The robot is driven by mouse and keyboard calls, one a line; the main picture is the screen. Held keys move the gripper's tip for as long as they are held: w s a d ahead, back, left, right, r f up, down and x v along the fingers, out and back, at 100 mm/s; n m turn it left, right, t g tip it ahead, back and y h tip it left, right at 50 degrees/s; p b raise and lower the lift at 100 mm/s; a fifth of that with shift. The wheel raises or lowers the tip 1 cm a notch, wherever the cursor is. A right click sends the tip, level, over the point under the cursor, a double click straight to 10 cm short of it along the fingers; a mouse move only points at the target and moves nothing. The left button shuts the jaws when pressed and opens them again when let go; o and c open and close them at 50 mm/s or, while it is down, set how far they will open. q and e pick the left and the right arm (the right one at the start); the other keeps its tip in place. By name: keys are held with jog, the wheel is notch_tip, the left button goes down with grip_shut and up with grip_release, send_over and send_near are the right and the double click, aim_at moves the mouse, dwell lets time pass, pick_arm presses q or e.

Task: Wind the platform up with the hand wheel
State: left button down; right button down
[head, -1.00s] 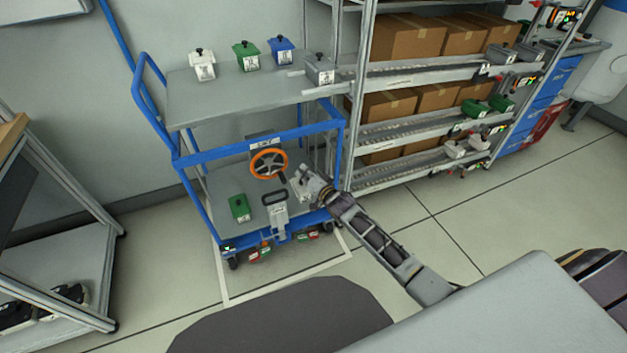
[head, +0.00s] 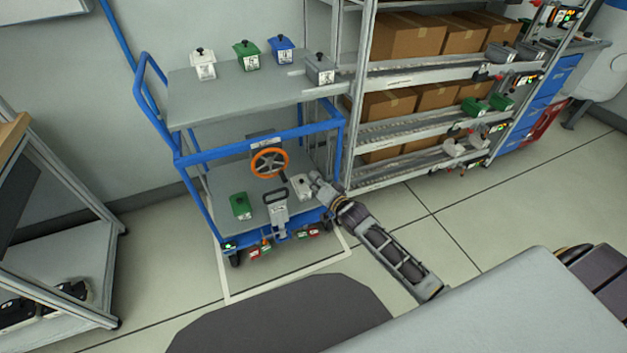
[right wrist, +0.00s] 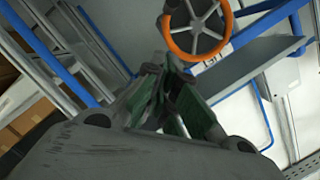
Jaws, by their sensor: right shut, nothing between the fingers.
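The orange-rimmed hand wheel (head: 269,163) with grey spokes is on the front of the blue lift cart (head: 186,160). A dark handle points down from its lower right rim. The grey platform (head: 215,98) is the cart's upper deck, level and well above the lower shelf. My right gripper (head: 316,181) is shut and empty, to the right of the wheel and apart from it. In the right wrist view the wheel (right wrist: 198,28) is beyond the fingertips (right wrist: 166,68), up and to the right. My left gripper is not in view.
Small lidded boxes, white (head: 203,65), green (head: 246,56), blue (head: 281,49) and grey (head: 319,69), stand on the platform. A carton rack (head: 385,78) stands close on the right.

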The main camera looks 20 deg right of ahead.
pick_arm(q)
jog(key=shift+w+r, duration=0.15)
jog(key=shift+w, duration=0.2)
